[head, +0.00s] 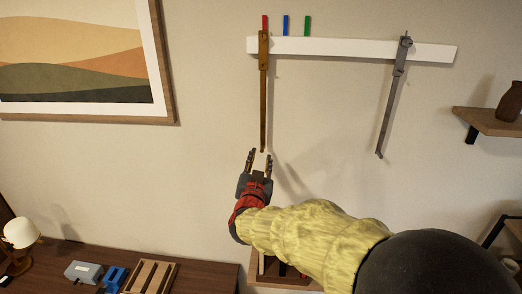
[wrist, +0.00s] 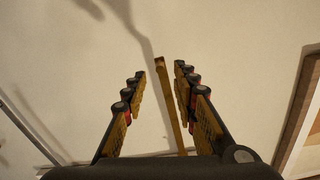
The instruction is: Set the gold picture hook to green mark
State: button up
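The gold picture hook (head: 263,95) hangs nearly straight down from the white rail (head: 340,47), its top just under the red mark (head: 265,21). The green mark (head: 307,25) stands above the rail to the right, past the blue mark (head: 286,25). My gripper (head: 261,155) is open at the hook's lower end. In the wrist view, the gold hook (wrist: 170,100) shows as a thin bar between the open fingers (wrist: 159,72), closer to the right finger. I cannot tell whether it touches that finger.
A grey hook (head: 391,95) hangs tilted at the rail's right part. A framed picture (head: 158,60) is on the wall at left, and a shelf (head: 490,121) with a brown vase (head: 510,102) at right. The rail is clear between the two hooks.

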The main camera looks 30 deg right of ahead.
aim_at(262, 152)
jog(key=x, duration=0.7)
jog(key=shift+p, duration=0.35)
jog(key=shift+c, duration=0.8)
grip_shut()
